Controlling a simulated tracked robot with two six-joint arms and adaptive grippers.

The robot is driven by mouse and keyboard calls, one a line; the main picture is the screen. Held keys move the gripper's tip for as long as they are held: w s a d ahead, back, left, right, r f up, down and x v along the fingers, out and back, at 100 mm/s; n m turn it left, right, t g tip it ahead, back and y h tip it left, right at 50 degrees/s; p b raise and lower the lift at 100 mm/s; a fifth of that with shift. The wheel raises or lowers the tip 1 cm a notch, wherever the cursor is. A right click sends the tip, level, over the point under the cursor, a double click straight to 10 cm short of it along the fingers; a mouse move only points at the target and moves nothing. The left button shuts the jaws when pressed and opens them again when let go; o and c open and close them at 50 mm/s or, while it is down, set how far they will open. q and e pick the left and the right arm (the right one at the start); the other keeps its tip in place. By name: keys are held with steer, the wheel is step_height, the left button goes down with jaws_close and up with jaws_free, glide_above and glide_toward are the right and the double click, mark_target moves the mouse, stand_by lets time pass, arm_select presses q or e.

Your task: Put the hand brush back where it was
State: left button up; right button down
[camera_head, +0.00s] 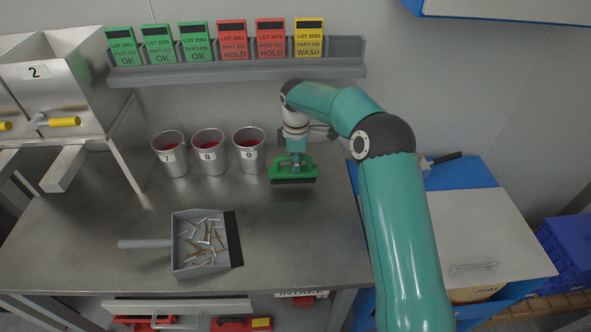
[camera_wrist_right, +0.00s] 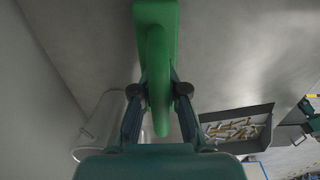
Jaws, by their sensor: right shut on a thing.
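A green hand brush (camera_head: 293,172) with dark bristles is in the head view, right of the numbered cups and near the back wall. My right gripper (camera_head: 296,158) points down and is shut on the brush's handle. In the right wrist view the brush (camera_wrist_right: 156,50) lies between the two fingers of my right gripper (camera_wrist_right: 158,92). The brush is level with its bristles down; I cannot tell whether they touch the table. My left gripper is not in view.
Metal cups 7 (camera_head: 170,155), 8 (camera_head: 208,153) and 9 (camera_head: 249,151) stand left of the brush. A dustpan (camera_head: 178,262) with several screw-like pieces lies in front. A card rack (camera_head: 240,76) is on the wall above. The table (camera_head: 300,230) is clear before the brush.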

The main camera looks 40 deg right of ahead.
steer(key=shift+f, duration=1.2)
steer(key=shift+f, duration=0.1)
steer(key=c, duration=1.2)
jaws_free()
step_height(320, 180, up, 12)
steer(key=shift+s+a+r, duration=0.1)
